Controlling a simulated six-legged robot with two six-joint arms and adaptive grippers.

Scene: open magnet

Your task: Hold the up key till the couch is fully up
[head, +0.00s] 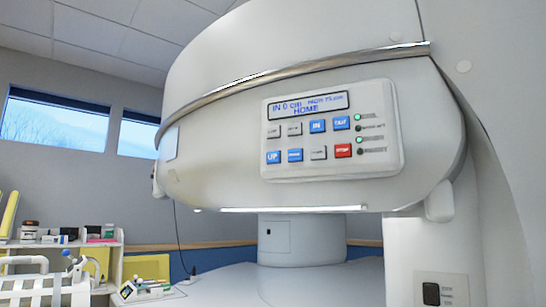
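The control panel (333,130) is on the curved front of the large white magnet housing (220,110). Its blue UP key (273,156) is at the lower left of the panel, beside another blue key (295,155). The lit display (307,104) reads "IN 0 cm", a height that looks like 75 cm, and "HOME". Two indicator lamps on the panel's right glow green. A broad pale surface (290,286) lies below the housing; I cannot tell whether it is the couch. Neither of my grippers is in view, and nothing covers the keys.
A white shelf (60,243) with small bottles and boxes stands at the lower left, by a white rail. A small tray of coloured items (145,289) is beside it. A white pillar with a black switch (431,293) stands at the lower right. Space before the panel is clear.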

